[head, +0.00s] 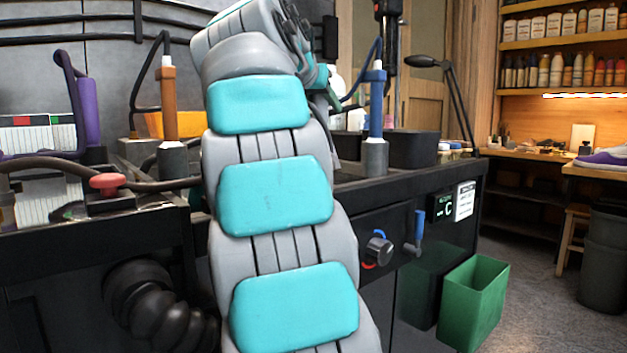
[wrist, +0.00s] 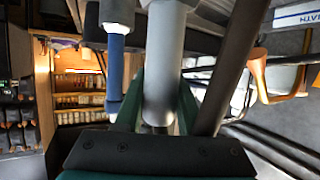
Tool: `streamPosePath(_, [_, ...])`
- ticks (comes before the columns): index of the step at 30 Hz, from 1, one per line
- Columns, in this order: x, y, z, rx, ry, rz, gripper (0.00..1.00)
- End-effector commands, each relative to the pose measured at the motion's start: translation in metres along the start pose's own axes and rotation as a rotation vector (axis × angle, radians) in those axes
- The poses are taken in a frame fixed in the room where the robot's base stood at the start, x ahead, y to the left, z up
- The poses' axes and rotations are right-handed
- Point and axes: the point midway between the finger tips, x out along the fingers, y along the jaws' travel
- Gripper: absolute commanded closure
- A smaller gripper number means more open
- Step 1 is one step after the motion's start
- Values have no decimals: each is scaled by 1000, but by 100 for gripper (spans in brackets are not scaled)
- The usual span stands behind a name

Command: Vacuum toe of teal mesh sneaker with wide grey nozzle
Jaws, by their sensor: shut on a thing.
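In the wrist view my gripper (wrist: 160,88) has its dark green fingers shut on a pale grey tube (wrist: 164,60), apparently the body of the wide grey nozzle. The tube runs up between the fingers and out of the top of the picture; its mouth cannot be made out. In the head view my grey arm with teal pads fills the middle and hides the gripper and what it holds. I cannot find the teal mesh sneaker in either view.
An orange-handled tool (head: 169,101) and a blue-handled tool (head: 376,103) stand upright in grey holders on either side of my arm. A red button (head: 107,182) sits at left on the dark bench. A green bin (head: 474,302) stands on the floor. A purple shoe (head: 603,158) lies far right.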

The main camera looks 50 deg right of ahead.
Motion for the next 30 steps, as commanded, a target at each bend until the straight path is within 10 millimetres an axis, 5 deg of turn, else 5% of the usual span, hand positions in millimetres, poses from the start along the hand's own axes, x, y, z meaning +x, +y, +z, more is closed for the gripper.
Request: streamPosePath(30, [14,-24,-6,0,-1,0,100])
